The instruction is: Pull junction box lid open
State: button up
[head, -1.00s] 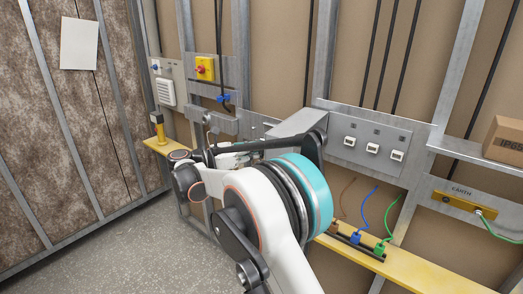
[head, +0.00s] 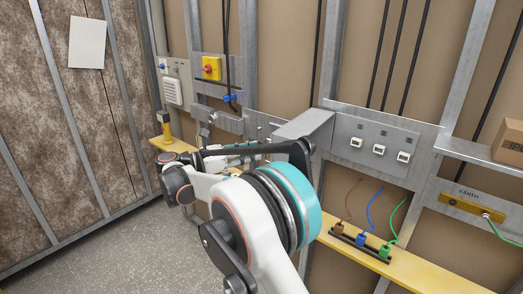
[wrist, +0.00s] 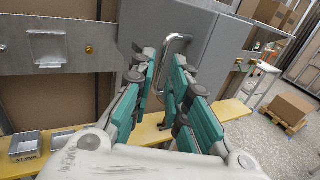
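The junction box (head: 305,125) is a grey metal box on the wall frame, partly behind my arm in the head view. In the wrist view its grey lid face (wrist: 165,18) fills the upper middle. A shiny bar handle (wrist: 178,38) stands out from the lid. My gripper (wrist: 163,62) has its two teal-padded fingers spread, with the handle between and just beyond the tips. The right fingertip overlaps part of the handle, so contact cannot be told. The lid looks closed in the wrist view.
A yellow ledge (head: 425,267) runs below the box, with coloured plugs (head: 363,240) on it. A socket panel (head: 375,140) is to the right. A yellow isolator switch (head: 211,67) is left. Small grey trays (wrist: 25,145) lie on the ledge. Open floor is at left.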

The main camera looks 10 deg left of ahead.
jog(key=v, duration=0.7)
jog(key=shift+a, duration=0.25)
jog(key=shift+s, duration=0.1)
